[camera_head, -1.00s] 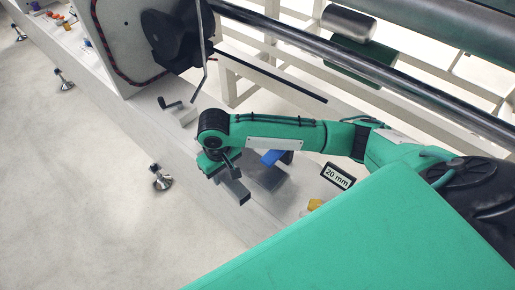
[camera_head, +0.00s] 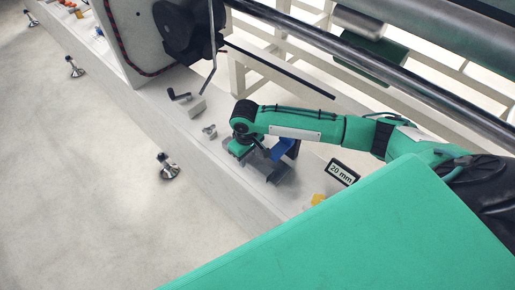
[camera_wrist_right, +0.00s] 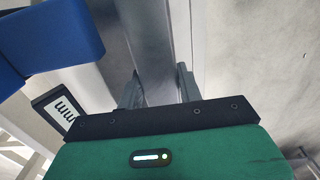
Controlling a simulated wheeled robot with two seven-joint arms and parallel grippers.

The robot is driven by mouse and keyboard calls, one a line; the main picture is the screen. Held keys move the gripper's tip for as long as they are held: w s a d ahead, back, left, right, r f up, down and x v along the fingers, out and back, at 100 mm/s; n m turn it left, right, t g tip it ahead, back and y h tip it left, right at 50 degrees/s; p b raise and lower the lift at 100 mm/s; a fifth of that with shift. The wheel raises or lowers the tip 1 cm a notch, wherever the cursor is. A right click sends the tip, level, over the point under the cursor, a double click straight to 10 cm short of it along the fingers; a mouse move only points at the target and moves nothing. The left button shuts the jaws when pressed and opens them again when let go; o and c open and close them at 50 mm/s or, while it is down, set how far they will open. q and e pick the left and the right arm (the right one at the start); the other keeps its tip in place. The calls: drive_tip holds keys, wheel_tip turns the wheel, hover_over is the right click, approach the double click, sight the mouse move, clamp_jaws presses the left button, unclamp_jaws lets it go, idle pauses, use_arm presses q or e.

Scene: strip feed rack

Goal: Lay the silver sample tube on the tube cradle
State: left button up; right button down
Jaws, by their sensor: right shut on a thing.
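My right gripper (camera_wrist_right: 158,90) is shut on the silver sample tube (camera_wrist_right: 148,45), a long grey metal piece running away between the fingers in the right wrist view. In the head view my right gripper (camera_head: 250,156) points down over the near bench, with its fingers mostly hidden by the wrist. A grey metal piece (camera_head: 279,174) under the gripper looks like the tube cradle. The tube and cradle blend together there, and I cannot tell whether they touch. My left gripper is out of view.
A blue block (camera_head: 284,148) stands close behind the gripper, also in the wrist view (camera_wrist_right: 50,35). A black "20 mm" sign (camera_head: 343,172) and a yellow piece (camera_head: 318,199) are to the right. A small metal fitting (camera_head: 209,131) and a crank block (camera_head: 190,103) are to the left.

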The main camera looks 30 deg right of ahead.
drive_tip(key=shift+w+d, duration=0.2)
drive_tip(key=shift+d, duration=0.35)
drive_tip(key=d, duration=0.2)
drive_tip(key=w+d, duration=0.1)
drive_tip(key=d, duration=0.1)
drive_tip(key=shift+w+r+p, duration=0.1)
drive_tip(key=shift+w+p, duration=0.1)
drive_tip(key=shift+p, duration=0.1)
drive_tip(key=shift+s+a+f, duration=0.1)
drive_tip(key=shift+a+f, duration=0.15)
drive_tip(key=shift+f, duration=0.45)
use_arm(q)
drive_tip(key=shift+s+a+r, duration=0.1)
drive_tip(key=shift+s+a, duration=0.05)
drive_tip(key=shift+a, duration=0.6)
use_arm(e)
drive_tip(key=shift+f, duration=0.1)
